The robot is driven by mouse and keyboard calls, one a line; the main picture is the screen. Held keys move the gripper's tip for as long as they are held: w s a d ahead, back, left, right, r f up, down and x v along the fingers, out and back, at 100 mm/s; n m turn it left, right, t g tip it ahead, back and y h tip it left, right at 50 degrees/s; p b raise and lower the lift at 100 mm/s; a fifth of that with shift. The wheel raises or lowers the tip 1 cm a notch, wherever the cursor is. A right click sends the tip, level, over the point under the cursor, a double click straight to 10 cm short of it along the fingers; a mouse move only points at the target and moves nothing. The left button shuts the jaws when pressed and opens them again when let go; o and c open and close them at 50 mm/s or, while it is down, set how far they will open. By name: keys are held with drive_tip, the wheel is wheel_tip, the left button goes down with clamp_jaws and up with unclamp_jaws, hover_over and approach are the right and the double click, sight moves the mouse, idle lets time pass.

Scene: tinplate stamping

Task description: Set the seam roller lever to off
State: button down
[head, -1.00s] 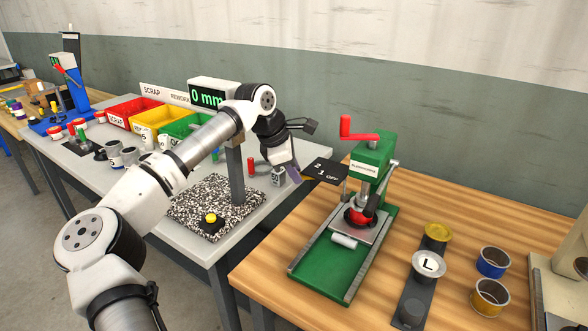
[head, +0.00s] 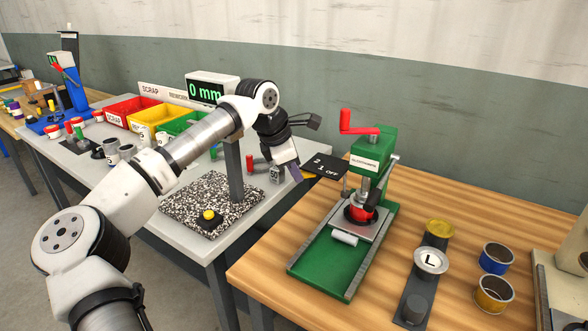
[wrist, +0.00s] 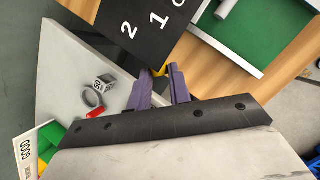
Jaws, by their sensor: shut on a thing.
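The seam roller (head: 372,158) is a green machine with a red crank handle, standing on the wooden bench. A black plate (head: 325,167) marked 2, 1 and OFF sticks out from its left side. It also shows in the wrist view (wrist: 135,28), where the OFF marking is cut short. My gripper (head: 295,173) has purple fingers at the left edge of that plate. In the wrist view my gripper (wrist: 160,84) is shut on a small yellow piece, seemingly the lever (wrist: 160,70), by the plate's edge. The rest of the lever is hidden.
The grey table (head: 130,185) at the left bears a speckled slab (head: 185,205) with a post and several bins. A gap separates the tables.

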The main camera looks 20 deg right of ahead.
drive_tip(key=c, duration=1.3)
unclamp_jaws()
drive_tip(key=shift+r, duration=0.1)
drive_tip(key=b+v, duration=0.1)
drive_tip(key=v, duration=1.2)
drive_tip(key=shift+a+r+b, duration=0.15)
drive_tip(key=shift+r+b, duration=0.15)
drive_tip(key=shift+c, duration=0.3)
